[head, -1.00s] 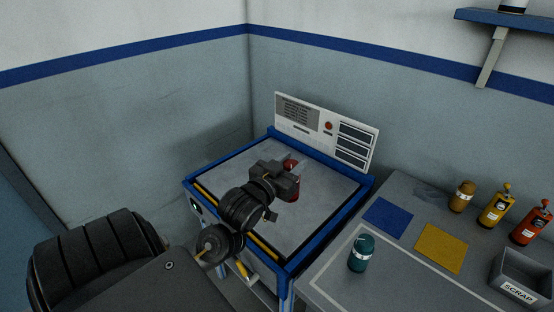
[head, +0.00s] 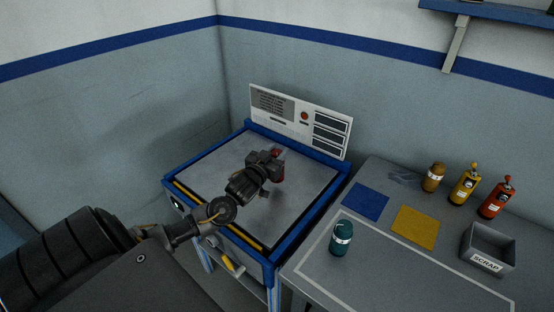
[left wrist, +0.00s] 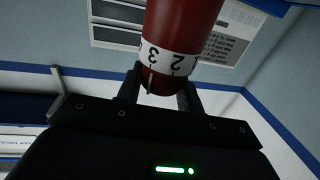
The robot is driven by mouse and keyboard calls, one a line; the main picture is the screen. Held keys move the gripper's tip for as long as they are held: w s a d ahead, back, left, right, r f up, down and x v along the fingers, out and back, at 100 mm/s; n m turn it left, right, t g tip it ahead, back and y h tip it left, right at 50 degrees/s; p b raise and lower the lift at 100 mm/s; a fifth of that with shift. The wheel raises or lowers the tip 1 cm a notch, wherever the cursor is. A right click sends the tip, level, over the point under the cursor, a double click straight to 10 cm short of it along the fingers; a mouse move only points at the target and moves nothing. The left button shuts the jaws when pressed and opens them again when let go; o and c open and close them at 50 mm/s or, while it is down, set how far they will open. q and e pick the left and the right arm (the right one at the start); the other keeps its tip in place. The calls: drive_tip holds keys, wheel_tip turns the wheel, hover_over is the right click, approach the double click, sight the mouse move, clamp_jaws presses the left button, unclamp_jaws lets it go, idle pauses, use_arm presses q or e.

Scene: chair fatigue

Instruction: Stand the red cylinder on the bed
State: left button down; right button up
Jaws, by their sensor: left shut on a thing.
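The red cylinder (head: 281,174) shows partly in the head view, behind my left gripper (head: 278,160). In the left wrist view the red cylinder (left wrist: 185,25) has a white band with black numbers and sits between the two dark fingers of the left gripper (left wrist: 162,88), which are shut on it. The bed is the grey plate (head: 215,160) in a blue frame. The cylinder is over the middle to back part of the bed; I cannot tell whether its base touches the plate. It looks about upright. My right gripper is not in view.
On the bench (head: 375,270) at right are a teal cylinder (head: 341,239), blue and yellow mats, several bottles and a scrap bin (head: 488,248). The bed's left and front parts are clear.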

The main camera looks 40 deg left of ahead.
use_arm(q)
drive_tip(key=shift+w+a+f, duration=0.1)
drive_tip(key=shift+w+f, duration=0.05)
wheel_tip(320, 180, down, 3)
drive_tip(key=shift+w+p, duration=0.1)
drive_tip(key=shift+p, duration=0.35)
drive_tip(key=shift+f, duration=0.15)
drive_tip(key=c, duration=0.9)
unclamp_jaws()
drive_tip(key=shift+f, duration=0.15)
drive_tip(key=s, duration=0.4)
drive_tip(key=s+d+b, duration=0.1)
drive_tip(key=s, duration=0.3)
drive_tip(key=s+d, duration=0.1)
drive_tip(key=s, duration=0.3)
drive_tip(key=shift+b, duration=0.4)
